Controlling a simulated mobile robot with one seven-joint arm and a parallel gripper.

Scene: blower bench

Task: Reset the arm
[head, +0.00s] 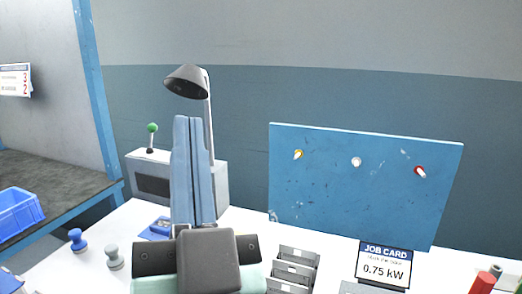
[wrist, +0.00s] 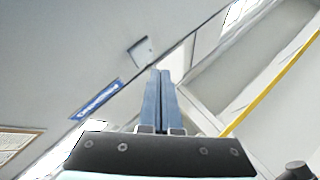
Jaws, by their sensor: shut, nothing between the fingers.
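My gripper (head: 193,122) stands upright in the middle-left of the head view, its two long blue fingers pressed together with nothing between them. In the wrist view the shut fingers (wrist: 160,75) point up toward the wall and ceiling area. The fingers are in front of a grey box and a lamp in the head view, hiding part of both. My gripper appears raised above the white bench (head: 230,218) and holds nothing.
A blue board (head: 320,195) with three coloured pegs stands at the back right. A job card (head: 385,265) reading 0.75 kW stands before it. A grey lamp (head: 186,82), a box with a green-knobbed lever (head: 152,128), stamp-like knobs (head: 115,257) and grey bins (head: 297,254) surround my arm.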

